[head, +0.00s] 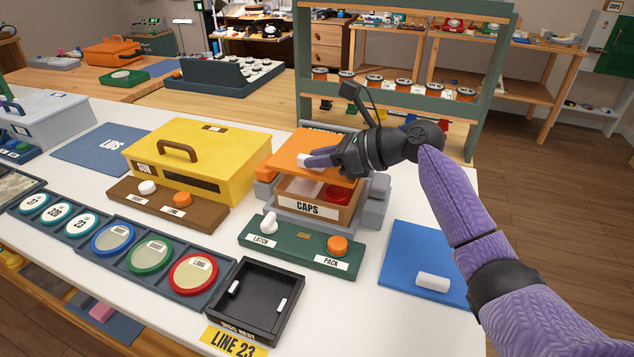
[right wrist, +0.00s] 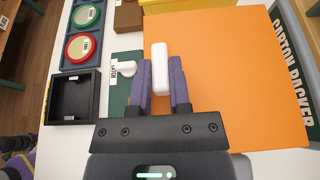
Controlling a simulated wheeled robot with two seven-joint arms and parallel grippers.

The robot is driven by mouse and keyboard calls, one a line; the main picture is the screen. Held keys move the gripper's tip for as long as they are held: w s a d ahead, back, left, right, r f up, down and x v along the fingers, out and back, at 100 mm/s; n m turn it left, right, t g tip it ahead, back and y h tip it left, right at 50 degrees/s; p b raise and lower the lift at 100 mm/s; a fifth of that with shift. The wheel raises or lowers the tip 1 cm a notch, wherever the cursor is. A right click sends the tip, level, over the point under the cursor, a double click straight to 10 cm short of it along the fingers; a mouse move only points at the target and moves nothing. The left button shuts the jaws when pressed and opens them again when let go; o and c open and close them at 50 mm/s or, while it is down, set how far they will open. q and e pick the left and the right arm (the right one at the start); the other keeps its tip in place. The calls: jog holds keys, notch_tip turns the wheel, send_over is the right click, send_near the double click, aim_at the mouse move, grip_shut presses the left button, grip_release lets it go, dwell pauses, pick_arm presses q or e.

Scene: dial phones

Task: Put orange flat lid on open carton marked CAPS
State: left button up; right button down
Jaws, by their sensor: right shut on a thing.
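The orange flat lid (head: 315,142) is over the open carton (head: 290,204), whose front label reads CAPS. A gap shows between the lid's front edge and the carton, and a red round thing (head: 338,194) is visible inside. My right gripper (head: 312,161) is shut on the lid's white handle (right wrist: 159,66). In the right wrist view, my right gripper (right wrist: 161,85) has its purple fingers on both sides of that handle, and the lid (right wrist: 235,75) fills much of the picture. The lid hides the carton there.
The carton sits in a grey machine (head: 376,207) with orange side blocks (head: 265,188). A green panel (head: 300,250) with LATCH and PACK controls is in front. A yellow box (head: 200,150) stands left, a blue mat (head: 425,255) lies right, and a black tray (head: 258,300) is nearer.

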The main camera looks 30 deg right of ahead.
aim_at(320, 177)
notch_tip(320, 177, down, 4)
jog(key=shift+f+b, duration=0.25)
jog(key=shift+b, duration=0.75)
jog(key=shift+r, duration=0.15)
jog(key=shift+f+p, duration=0.3)
jog(key=shift+p, duration=0.05)
jog(key=c, duration=0.6)
grip_release()
jog(key=shift+f, duration=0.1)
jog(key=shift+r+b, duration=0.3)
jog(key=shift+r, duration=0.1)
pick_arm(q)
jog(key=w+r+p, duration=0.1)
jog(key=p, duration=0.3)
jog(key=shift+w+r+t+p, duration=0.3)
jog(key=shift+r, duration=0.1)
pick_arm(e)
jog(key=v, duration=1.2)
jog(key=shift+r, duration=0.1)
